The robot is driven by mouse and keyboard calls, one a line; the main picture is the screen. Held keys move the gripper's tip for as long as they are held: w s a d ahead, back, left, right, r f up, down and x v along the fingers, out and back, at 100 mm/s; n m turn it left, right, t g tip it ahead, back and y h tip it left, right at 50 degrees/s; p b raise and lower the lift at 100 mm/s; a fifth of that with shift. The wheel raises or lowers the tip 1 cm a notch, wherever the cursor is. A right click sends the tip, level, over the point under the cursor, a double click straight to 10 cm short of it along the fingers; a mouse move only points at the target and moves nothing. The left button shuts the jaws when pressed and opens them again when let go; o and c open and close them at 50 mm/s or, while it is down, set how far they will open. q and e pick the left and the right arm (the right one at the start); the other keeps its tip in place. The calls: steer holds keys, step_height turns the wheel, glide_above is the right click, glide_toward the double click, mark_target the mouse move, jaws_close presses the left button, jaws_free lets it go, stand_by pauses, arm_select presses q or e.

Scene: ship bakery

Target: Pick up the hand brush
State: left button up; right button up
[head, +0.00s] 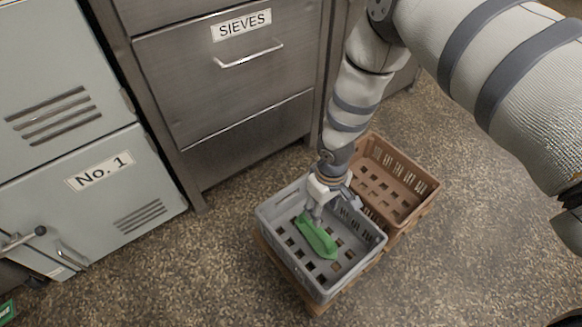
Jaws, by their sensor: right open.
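The green hand brush (322,242) lies in the grey crate (325,290), whose floor has square holes. My right arm reaches down from the top right. My right gripper (317,217) is open and points down into the crate, at the upper left end of the brush. Its fingers overlap that end in the picture; I cannot tell whether they touch it. My left gripper is not in view.
A brown crate (427,187), which looks empty, stands against the far right side of the grey one. A steel drawer unit labelled SIEVES (225,85) and a pale green cabinet marked No. 1 (95,205) stand behind. Speckled floor (190,270) is clear to the left.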

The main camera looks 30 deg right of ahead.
mark_target(317, 230)
steer(key=f+b, duration=0.1)
steer(key=f, duration=0.3)
steer(key=f+b, duration=0.2)
steer(key=f, duration=0.2)
steer(key=f+b, duration=0.2)
steer(key=f, duration=0.1)
steer(key=shift+w+a+f, duration=0.2)
steer(key=shift+a+f, duration=0.15)
steer(key=shift+f, duration=0.05)
steer(key=shift+r, duration=0.2)
steer(key=shift+c, duration=0.6)
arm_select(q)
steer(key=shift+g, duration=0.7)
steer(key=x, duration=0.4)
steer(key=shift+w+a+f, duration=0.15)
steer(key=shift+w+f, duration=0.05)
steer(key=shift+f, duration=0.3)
arm_select(e)
jaws_close()
